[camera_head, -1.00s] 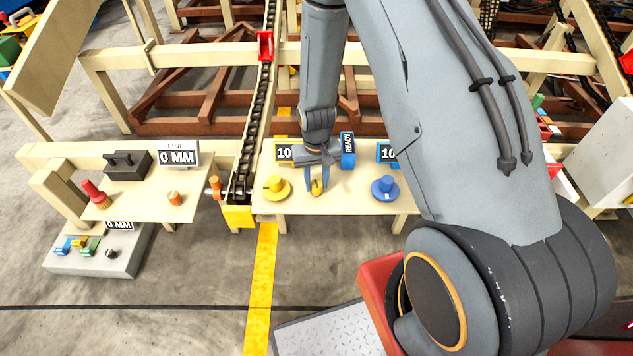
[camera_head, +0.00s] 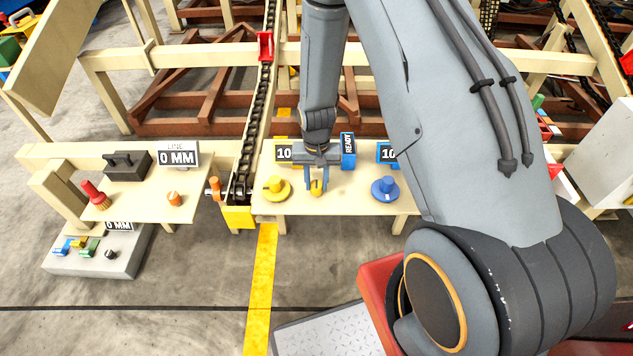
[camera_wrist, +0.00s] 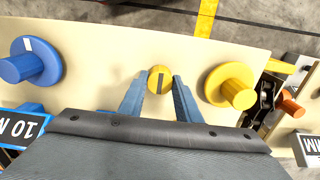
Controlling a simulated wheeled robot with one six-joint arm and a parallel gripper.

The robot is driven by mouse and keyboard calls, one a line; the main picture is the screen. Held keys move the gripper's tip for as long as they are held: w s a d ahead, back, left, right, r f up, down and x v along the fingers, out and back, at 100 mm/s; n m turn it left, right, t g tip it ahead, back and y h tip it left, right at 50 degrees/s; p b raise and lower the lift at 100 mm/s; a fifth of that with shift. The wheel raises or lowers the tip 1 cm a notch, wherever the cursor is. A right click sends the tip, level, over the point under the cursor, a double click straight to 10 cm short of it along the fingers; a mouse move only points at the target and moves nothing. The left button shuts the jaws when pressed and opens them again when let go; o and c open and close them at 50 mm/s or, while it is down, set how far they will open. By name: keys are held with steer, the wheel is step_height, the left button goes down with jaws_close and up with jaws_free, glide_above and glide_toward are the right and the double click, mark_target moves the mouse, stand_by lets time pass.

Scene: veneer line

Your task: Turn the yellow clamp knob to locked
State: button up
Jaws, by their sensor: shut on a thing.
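The yellow clamp knob (camera_wrist: 160,79) is a small round knob with a dark line across its face. In the wrist view it sits between my two blue fingers, and the dark line runs up and down the picture.
A yellow handwheel (camera_head: 276,188) stands left of the knob and a blue one (camera_head: 384,189) right of it, both close to my gripper. The cream panel (camera_head: 340,205) is clear in front. A chain (camera_head: 250,140) runs at the left.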

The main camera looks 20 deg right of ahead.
steer(key=o, duration=1.1)
steer(key=shift+w+d, duration=0.1)
steer(key=shift+w, duration=0.05)
steer(key=shift+c, duration=0.2)
steer(key=shift+r+b, duration=0.7)
steer(key=shift+r, duration=3.25)
steer(key=shift+r, duration=0.1)
step_height(320, 180, up, 10)
steer(key=n, duration=0.2)
glide_above(317, 184)
steer(key=s, duration=0.6)
steer(key=s+r+n, duration=0.1)
steer(key=s+r, duration=0.6)
steer(key=s, duration=0.3)
steer(key=shift+s+r+n+t, duration=0.15)
steer(key=shift+r+n+t, duration=0.25)
